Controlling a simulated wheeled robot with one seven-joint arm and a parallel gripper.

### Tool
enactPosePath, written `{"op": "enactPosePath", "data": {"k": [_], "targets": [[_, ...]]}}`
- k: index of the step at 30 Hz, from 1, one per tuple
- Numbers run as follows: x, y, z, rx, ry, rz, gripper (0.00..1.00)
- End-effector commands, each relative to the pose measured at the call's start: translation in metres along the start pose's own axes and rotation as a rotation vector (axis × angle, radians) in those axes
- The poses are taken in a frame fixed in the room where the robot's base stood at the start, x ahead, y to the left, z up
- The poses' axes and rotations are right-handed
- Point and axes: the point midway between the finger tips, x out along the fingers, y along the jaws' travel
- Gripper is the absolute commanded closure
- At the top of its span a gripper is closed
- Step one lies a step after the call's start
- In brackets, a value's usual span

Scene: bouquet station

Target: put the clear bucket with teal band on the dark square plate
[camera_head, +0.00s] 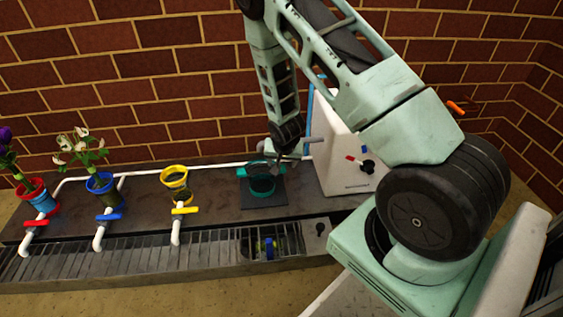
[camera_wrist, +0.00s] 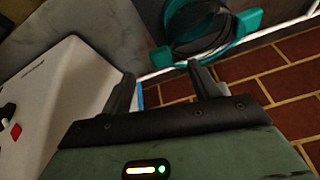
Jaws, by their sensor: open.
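The clear bucket with teal band (camera_head: 262,184) stands on the dark square plate (camera_head: 281,203) in the head view and looks upright. The bucket also shows at the top of the wrist view (camera_wrist: 198,28), with its teal band and a teal tab at its side. My gripper (camera_head: 284,156) is just behind and to the right of the bucket's rim in the head view. In the wrist view my gripper (camera_wrist: 162,85) has its fingers apart with nothing between them, and the bucket lies beyond the fingertips. I cannot tell whether a finger touches the bucket.
A white slanted box (camera_head: 343,160) with a red knob stands close on the right. To the left are a yellow pot (camera_head: 174,180), a blue pot with white flowers (camera_head: 102,186) and a red pot (camera_head: 38,197), with white pipes and coloured valves. A brick wall is behind.

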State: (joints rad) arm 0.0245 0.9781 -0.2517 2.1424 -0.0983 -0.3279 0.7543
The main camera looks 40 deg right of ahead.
Motion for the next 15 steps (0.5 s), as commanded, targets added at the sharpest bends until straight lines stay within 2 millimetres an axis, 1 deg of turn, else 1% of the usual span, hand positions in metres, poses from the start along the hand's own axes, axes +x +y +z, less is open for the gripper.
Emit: {"op": "enactPosePath", "data": {"k": [1, 3, 6, 11, 14, 15], "targets": [[-0.017, -0.001, -0.002, -0.001, 0.000, -0.001, 0.39], [-0.029, -0.001, -0.002, 0.000, 0.000, -0.001, 0.39], [-0.043, -0.001, -0.002, 0.000, 0.000, -0.001, 0.39], [-0.055, -0.002, 0.000, -0.004, -0.002, -0.002, 0.39], [-0.070, -0.017, 0.007, -0.034, -0.021, -0.020, 0.39], [-0.081, -0.029, 0.013, -0.062, -0.037, -0.033, 0.39]]}}
